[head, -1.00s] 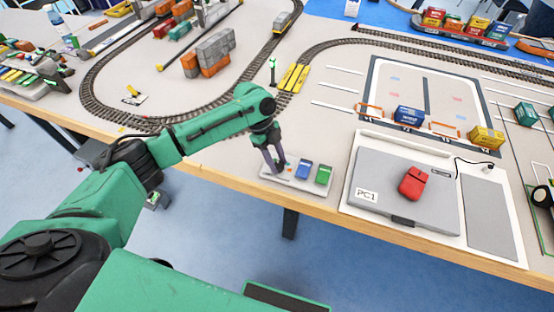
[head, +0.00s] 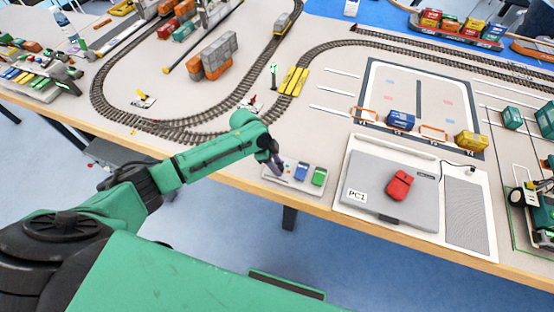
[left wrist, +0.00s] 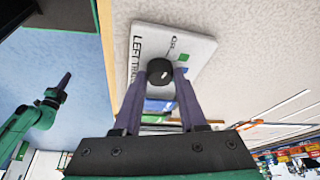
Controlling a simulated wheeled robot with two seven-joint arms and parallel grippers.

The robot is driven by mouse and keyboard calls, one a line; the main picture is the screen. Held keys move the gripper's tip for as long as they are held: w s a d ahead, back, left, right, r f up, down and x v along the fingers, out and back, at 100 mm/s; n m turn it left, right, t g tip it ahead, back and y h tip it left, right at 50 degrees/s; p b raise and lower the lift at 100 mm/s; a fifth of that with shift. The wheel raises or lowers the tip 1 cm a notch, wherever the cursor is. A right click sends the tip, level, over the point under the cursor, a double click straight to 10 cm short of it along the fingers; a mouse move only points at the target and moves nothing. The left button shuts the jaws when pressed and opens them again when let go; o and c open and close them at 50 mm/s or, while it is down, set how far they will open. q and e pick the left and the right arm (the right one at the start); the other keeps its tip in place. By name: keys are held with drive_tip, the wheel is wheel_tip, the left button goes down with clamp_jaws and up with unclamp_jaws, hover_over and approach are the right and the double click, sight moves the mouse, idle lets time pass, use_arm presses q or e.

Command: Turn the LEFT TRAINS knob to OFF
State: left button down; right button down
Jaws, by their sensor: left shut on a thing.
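The LEFT TRAINS knob (left wrist: 160,69) is a round black knob with a pale mark on its top. It stands on a light grey panel (left wrist: 197,46) that carries the LEFT TRAINS label, partly hidden. My left gripper (left wrist: 159,77) is shut on the knob, one finger on each side. In the head view my left gripper (head: 275,164) is at the left part of the panel (head: 288,182), and the knob is hidden there. My right gripper (left wrist: 65,82) shows small at the left of the left wrist view, away from the panel; its opening is unclear.
The grey PC1 board (head: 365,193) with a red object (head: 399,184) lies to the right. Rail track (head: 103,104) curves behind. The wooden table edge (head: 240,182) runs in front.

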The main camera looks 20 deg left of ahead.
use_arm(q)
drive_tip(key=shift+r+n+p, duration=0.1)
drive_tip(key=shift+n+p, duration=0.2)
drive_tip(key=shift+n, duration=0.2)
drive_tip(key=shift+w, duration=0.1)
drive_tip(key=shift+t, duration=0.3)
drive_tip(key=shift+c, duration=2.3)
unclamp_jaws()
drive_tip(key=b+v, duration=0.1)
drive_tip(key=v, duration=1.3)
drive_tip(key=shift+r, duration=0.25)
drive_tip(key=shift+a, duration=0.15)
